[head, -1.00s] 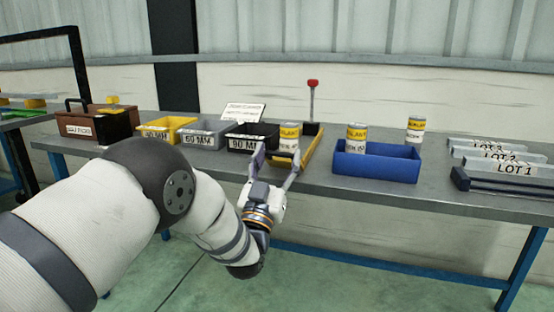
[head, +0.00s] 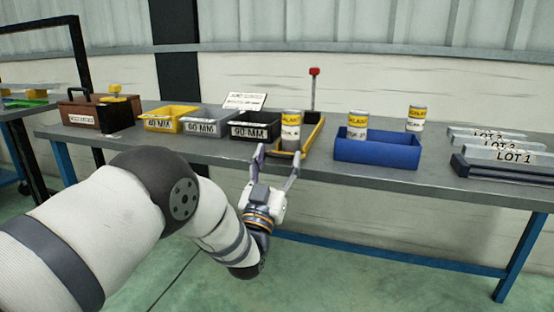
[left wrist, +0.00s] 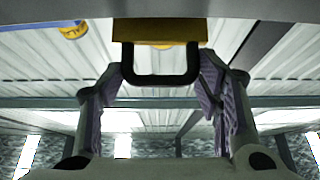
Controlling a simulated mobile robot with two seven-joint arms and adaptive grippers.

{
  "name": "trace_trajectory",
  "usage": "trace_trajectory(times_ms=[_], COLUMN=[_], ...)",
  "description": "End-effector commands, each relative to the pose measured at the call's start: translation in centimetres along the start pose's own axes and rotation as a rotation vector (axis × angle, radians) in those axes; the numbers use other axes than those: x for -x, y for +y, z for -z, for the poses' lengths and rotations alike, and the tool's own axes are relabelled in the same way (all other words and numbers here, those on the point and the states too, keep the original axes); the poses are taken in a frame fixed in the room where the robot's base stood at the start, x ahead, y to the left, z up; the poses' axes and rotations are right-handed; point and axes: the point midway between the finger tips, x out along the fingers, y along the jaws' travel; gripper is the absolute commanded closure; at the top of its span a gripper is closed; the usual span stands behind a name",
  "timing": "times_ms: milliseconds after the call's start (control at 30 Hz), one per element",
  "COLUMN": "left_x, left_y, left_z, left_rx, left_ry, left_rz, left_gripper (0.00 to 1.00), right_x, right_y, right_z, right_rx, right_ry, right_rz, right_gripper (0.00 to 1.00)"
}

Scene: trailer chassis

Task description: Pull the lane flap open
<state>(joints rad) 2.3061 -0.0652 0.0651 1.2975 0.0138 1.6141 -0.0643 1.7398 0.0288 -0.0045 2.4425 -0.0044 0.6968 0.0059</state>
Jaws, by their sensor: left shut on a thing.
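The lane is a yellow-edged channel (head: 313,134) on the bench, with a grey and yellow labelled can (head: 291,128) standing at its front end. In the left wrist view, a yellow panel (left wrist: 158,30), which looks like the lane flap, carries a black U-shaped handle (left wrist: 160,79). My left gripper (head: 276,168) is at the bench's front edge, just before the lane. Its fingers (left wrist: 163,90) are on either side of the handle and shut on it. The flap's exact angle is hard to tell in the head view. My right gripper is not in view.
Yellow (head: 168,119), grey (head: 206,122) and black (head: 254,127) bins stand left of the lane, with a sign (head: 244,101) behind. A red-topped post (head: 314,88) rises behind it. A blue bin (head: 377,152) with a can (head: 357,125) stands to the right.

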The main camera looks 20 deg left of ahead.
Motion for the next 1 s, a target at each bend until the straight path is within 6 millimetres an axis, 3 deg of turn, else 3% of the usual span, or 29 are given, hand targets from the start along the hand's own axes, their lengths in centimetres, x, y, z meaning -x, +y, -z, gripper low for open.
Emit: trace_trajectory(times_ms=[33, 167, 200, 700, 833, 1000], left_x=[0.5, 0.5, 0.5, 0.4, 2.8, 7.9], left_y=[0.4, 0.4, 0.4, 0.1, 0.1, 0.2], left_z=[-0.8, -0.8, -0.8, -0.3, -0.4, -0.4], left_rx=[0.005, 0.005, 0.005, 0.001, 0.001, 0.002], left_ry=[-0.025, -0.025, -0.026, -0.012, -0.017, -0.019], left_rz=[-0.008, -0.008, -0.009, -0.003, -0.003, -0.004], left_gripper=[0.92, 0.92, 0.35, 0.33, 0.33, 0.33], right_x=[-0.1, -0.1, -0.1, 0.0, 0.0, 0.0], right_y=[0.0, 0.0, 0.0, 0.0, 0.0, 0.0], right_z=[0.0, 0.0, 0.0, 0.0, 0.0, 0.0], right_rx=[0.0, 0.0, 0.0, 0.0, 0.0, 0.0], right_ry=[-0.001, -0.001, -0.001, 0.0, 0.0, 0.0], right_rz=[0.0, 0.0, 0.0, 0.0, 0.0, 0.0], right_gripper=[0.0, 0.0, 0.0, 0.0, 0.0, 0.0])
